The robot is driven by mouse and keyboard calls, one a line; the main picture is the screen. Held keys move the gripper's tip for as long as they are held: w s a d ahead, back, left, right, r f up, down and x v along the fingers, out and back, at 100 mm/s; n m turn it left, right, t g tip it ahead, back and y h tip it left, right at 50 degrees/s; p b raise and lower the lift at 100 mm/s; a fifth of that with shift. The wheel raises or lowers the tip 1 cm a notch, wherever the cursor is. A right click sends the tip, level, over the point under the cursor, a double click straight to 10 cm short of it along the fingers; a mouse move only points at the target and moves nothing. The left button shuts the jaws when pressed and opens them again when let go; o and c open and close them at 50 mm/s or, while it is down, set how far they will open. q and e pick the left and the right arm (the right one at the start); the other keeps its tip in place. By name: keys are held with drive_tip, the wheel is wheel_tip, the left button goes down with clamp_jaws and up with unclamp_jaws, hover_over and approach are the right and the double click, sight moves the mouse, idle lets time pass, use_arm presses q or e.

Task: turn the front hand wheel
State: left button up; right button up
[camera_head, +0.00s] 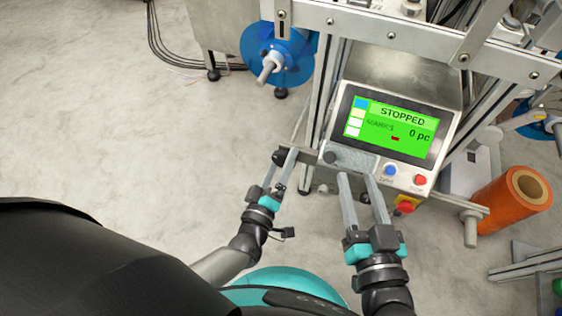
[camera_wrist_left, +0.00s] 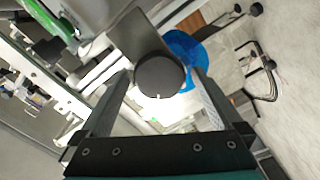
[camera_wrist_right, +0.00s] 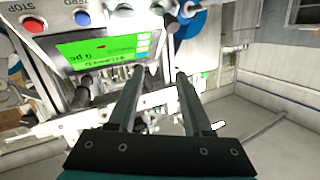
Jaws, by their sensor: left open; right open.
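The hand wheel is a dark round knob (camera_wrist_left: 160,75) with a small pale mark on its rim. In the left wrist view it faces me between the two fingers; I cannot tell whether they touch it. In the head view it appears as a small dark piece (camera_head: 279,157) at the left gripper's fingertips, left of the machine's panel. My left gripper (camera_head: 280,163) is open around it. My right gripper (camera_head: 357,176) is open and empty, just below the control panel; its fingers (camera_wrist_right: 158,82) also show in the right wrist view.
The control box has a green screen (camera_head: 394,125) reading STOPPED and 0 pc. Below it are a blue button (camera_head: 390,170), a red button (camera_head: 420,180) and a red emergency knob (camera_head: 405,206). A blue reel (camera_head: 290,68) and an orange roll (camera_head: 498,210) flank it. Floor at left is clear.

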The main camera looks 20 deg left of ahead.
use_arm(q)
drive_tip(key=shift+s, duration=0.1)
drive_tip(key=shift+s, duration=0.6)
drive_tip(key=s+p, duration=0.3)
drive_tip(key=s, duration=1.1)
drive_tip(key=shift+a+p, duration=0.25)
drive_tip(key=shift+p, duration=0.1)
use_arm(e)
drive_tip(key=d+f+g+h, duration=0.3)
drive_tip(key=d+g, duration=0.2)
drive_tip(key=g, duration=0.1)
drive_tip(key=shift+s+d+n, duration=0.3)
drive_tip(key=shift+d, duration=0.05)
use_arm(q)
drive_tip(key=shift+w, duration=0.15)
